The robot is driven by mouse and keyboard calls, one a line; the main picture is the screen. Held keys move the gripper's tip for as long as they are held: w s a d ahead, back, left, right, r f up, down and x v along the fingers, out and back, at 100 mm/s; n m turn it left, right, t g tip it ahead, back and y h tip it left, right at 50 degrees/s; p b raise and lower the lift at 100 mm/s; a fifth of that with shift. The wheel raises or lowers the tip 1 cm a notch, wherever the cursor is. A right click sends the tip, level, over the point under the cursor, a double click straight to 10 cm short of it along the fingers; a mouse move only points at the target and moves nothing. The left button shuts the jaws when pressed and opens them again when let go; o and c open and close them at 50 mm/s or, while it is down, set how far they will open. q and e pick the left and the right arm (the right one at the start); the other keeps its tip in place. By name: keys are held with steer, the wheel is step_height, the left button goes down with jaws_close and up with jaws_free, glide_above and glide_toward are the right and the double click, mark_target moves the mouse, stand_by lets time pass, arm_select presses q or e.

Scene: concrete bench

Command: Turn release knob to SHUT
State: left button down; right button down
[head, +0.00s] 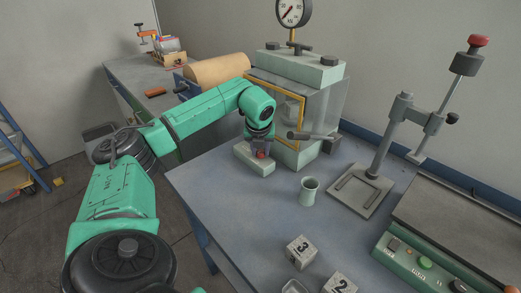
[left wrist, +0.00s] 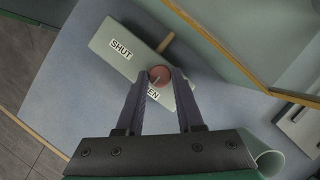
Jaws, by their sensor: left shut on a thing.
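The release knob (left wrist: 159,75) is a small round red knob on a pale green block (left wrist: 110,33). The block carries a SHUT label (left wrist: 121,49) at one end and a second label, partly covered so that only "EN" reads, close to the knob. A thin pale line shows on the knob; I cannot tell clearly which label it points to. My left gripper (left wrist: 160,82) is shut on the knob, one finger on each side. In the head view the left gripper (head: 261,148) reaches down to the block (head: 255,163) on the bench beside the press. My right gripper is not in view.
The press (head: 300,70) with a gauge (head: 292,12) and a grey handle (head: 310,136) stands just behind the block. A pale green cup (head: 309,191) stands to the right, with numbered cubes (head: 301,252) in front. A lever stand (head: 362,190) is further right.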

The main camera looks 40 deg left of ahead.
arm_select(q)
steer(key=m, duration=0.2)
steer(key=m+h, duration=0.1)
steer(key=shift+s+a+m+t+b, duration=0.1)
steer(key=shift+a+m+t+b, duration=0.1)
steer(key=shift+m+t+b, duration=0.2)
steer(key=m+h, duration=0.1)
steer(key=m, duration=0.2)
steer(key=shift+a+r+m+h, duration=0.1)
steer(key=shift+m+h, duration=0.2)
steer(key=m+h+p, duration=0.1)
steer(key=m, duration=0.1)
steer(key=shift+m, duration=0.4)
steer(key=m, duration=0.1)
steer(key=m+h+p, duration=0.1)
steer(key=shift+a+r+m, duration=0.15)
steer(key=shift+m, duration=0.15)
steer(key=m+h+p, duration=0.1)
steer(key=m+p, duration=0.1)
steer(key=m, duration=0.1)
steer(key=shift+g, duration=0.4)
steer(key=shift+a+m+h+p, duration=0.1)
steer(key=shift+m+h+p, duration=0.2)
steer(key=shift+m, duration=0.6)
steer(key=shift+f+g, duration=0.2)
steer(key=shift+g, duration=0.1)
